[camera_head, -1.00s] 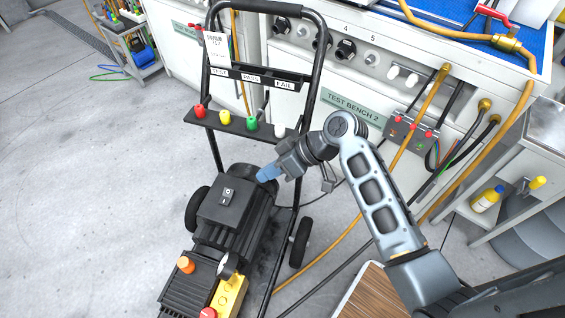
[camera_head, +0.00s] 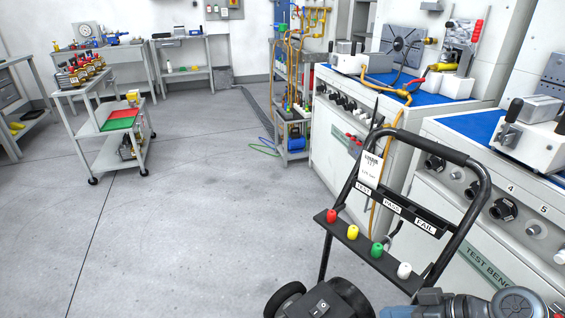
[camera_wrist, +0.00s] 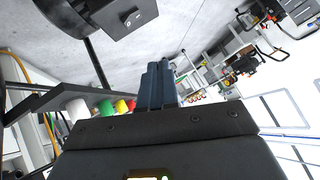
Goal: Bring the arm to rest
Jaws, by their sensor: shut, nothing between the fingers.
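My gripper (camera_wrist: 157,86) shows in the wrist view with its blue fingers together and nothing between them. In the head view its blue fingertips (camera_head: 392,311) and my arm's grey wrist joint (camera_head: 515,303) show at the bottom right edge; the rest of the arm is out of frame. The gripper is beside the washer cart (camera_head: 478,205), near the dark motor unit with its switch (camera_head: 322,305). In the wrist view the motor unit (camera_wrist: 120,14) is at the upper left, apart from the fingers.
The cart carries a shelf with red, yellow, green and white knobs (camera_head: 377,250). Test benches (camera_head: 470,262) stand close on the right. A grey trolley (camera_head: 115,155) with red and green trays stands at the left. The floor (camera_head: 190,230) between is clear.

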